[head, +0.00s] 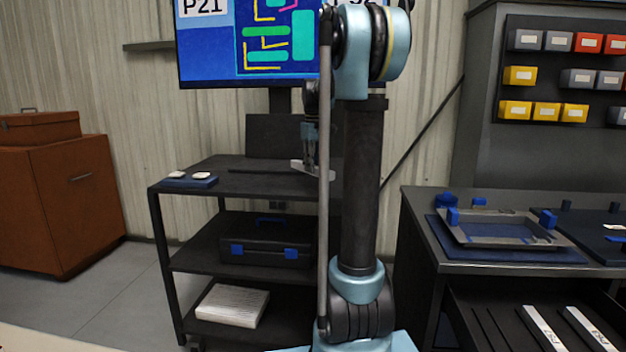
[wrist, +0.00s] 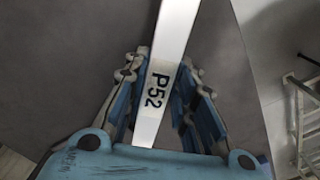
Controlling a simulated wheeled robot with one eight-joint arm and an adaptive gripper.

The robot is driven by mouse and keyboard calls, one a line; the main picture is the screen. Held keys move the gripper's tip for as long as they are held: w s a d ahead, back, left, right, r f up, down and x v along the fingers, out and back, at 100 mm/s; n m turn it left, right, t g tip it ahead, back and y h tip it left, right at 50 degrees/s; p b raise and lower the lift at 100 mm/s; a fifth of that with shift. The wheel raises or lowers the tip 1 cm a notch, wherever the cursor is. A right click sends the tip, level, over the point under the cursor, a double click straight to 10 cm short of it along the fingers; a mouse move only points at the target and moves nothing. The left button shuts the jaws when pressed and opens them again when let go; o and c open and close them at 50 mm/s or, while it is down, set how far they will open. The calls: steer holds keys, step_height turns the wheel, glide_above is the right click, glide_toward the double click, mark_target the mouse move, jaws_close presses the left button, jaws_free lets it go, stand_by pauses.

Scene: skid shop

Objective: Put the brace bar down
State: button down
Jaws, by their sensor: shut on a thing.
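The brace bar (wrist: 172,45) is a pale, flat bar marked P52. In the wrist view it runs lengthwise between the two blue-padded fingers of my gripper (wrist: 165,95), which is shut on it. In the head view my gripper (head: 309,160) points down over the right part of the black cart's top shelf (head: 240,185). A short pale piece of the bar (head: 299,165) shows at the fingertips; my arm hides part of it. I cannot tell whether the bar touches the shelf.
A blue pad with two white pieces (head: 188,180) lies at the cart's left end. A black toolbox (head: 265,240) is on the shelf below. At right, a bench holds a metal tray (head: 500,230); two pale bars (head: 545,330) lie beneath. A screen (head: 250,75) stands behind the cart.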

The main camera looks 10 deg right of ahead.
mark_target(314, 175)
steer(key=shift+f, duration=2.2)
steer(key=c, duration=1.3)
jaws_free()
step_height(314, 175, up, 12)
steer(key=shift+r, duration=0.1)
steer(key=s+f+m, duration=0.1)
steer(key=s+f, duration=0.9)
steer(key=s, duration=0.2)
steer(key=s+a+f+m+t, duration=0.1)
steer(key=s+f+m, duration=0.1)
steer(key=s+f, duration=0.8)
steer(key=s+f+m+t, duration=0.1)
steer(key=s+f+m, duration=0.1)
steer(key=s+f, duration=0.8)
steer(key=shift+s+a, duration=0.2)
steer(key=shift+s, duration=0.8)
steer(key=shift+s+a, duration=0.15)
steer(key=shift+s, duration=0.85)
